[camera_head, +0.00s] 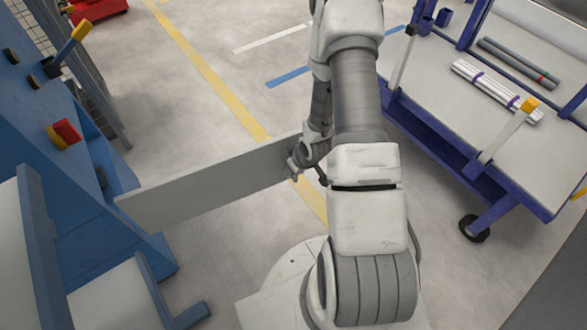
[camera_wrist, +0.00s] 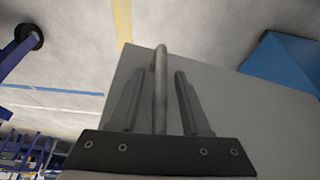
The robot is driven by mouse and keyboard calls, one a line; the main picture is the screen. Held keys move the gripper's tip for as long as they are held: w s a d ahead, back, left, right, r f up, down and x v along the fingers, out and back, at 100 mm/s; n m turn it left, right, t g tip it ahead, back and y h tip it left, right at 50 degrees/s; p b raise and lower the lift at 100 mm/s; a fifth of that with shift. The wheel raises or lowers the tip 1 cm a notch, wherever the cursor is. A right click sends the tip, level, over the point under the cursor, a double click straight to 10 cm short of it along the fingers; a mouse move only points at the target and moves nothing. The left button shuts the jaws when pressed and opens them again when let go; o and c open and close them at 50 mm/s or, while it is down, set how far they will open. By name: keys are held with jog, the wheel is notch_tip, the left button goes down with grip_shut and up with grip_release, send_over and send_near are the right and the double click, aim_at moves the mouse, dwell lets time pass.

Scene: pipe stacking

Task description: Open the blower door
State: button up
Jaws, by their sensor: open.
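The blower door looks to be the flat grey panel (camera_head: 210,187) in the head view, standing out from the blue machine (camera_head: 75,215) at the left, so it appears swung open. Its free end is by my gripper (camera_head: 303,160), partly hidden by my arm. In the wrist view the door (camera_wrist: 225,95) fills the middle, with an upright round bar handle (camera_wrist: 160,85) near its edge. My gripper (camera_wrist: 157,78) has its two fingers apart, one on each side of the handle, with gaps between. I cannot tell whether either finger touches it.
A blue-framed cart (camera_head: 440,125) on wheels stands at the right, carrying white pipes (camera_head: 495,90) and grey pipes (camera_head: 515,60). Floor beyond the door, with a yellow line (camera_head: 205,75), is clear.

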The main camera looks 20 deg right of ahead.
jog(key=p+v, duration=0.6)
jog(key=v, duration=1.1)
jog(key=shift+r+p, duration=0.2)
jog(key=shift+p, duration=0.1)
notch_tip(320, 180, up, 18)
jog(key=w+m+h, duration=0.1)
jog(key=h, duration=0.2)
jog(key=s+a+r+m+t+y, duration=0.1)
jog(key=s+a+r, duration=0.45)
jog(key=r, duration=0.25)
jog(key=s+a+r+y, duration=0.1)
jog(key=s+a+r, duration=0.45)
jog(key=r, duration=0.25)
notch_tip(320, 180, up, 17)
jog(key=p, duration=1.7)
jog(key=shift+s+d, duration=0.25)
jog(key=shift+s, duration=0.15)
